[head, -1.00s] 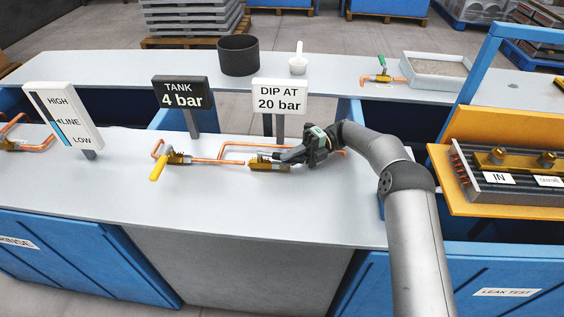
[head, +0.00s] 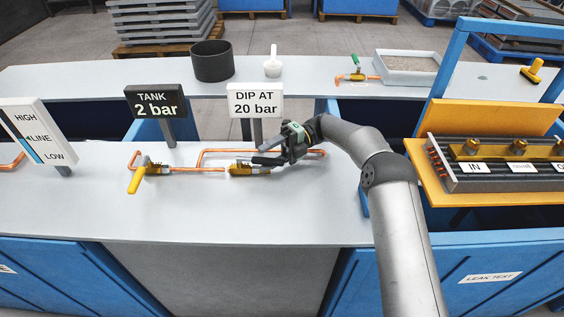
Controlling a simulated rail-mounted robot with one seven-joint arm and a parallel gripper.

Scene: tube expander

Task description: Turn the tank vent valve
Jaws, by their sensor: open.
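Two brass valves sit on copper pipe on the near white counter. The left one has a yellow lever (head: 137,180) angled toward the counter's front and stands below the black TANK sign (head: 155,103), which reads 2 bar. The other brass valve (head: 245,169) lies along the pipe below the white DIP AT 20 bar sign (head: 256,101). I cannot tell from labels which is the vent valve. My gripper (head: 268,155) is open, fingers pointing left, just above the right end of the second valve. Contact between fingers and valve is too small to make out.
A HIGH/LINE/LOW gauge board (head: 37,132) stands at left. The back counter holds a black cup (head: 212,62), a white scoop (head: 272,65), a green-handled valve (head: 356,70) and a grey tray (head: 405,68). A yellow frame with a cooler (head: 500,165) is at right. The counter front is clear.

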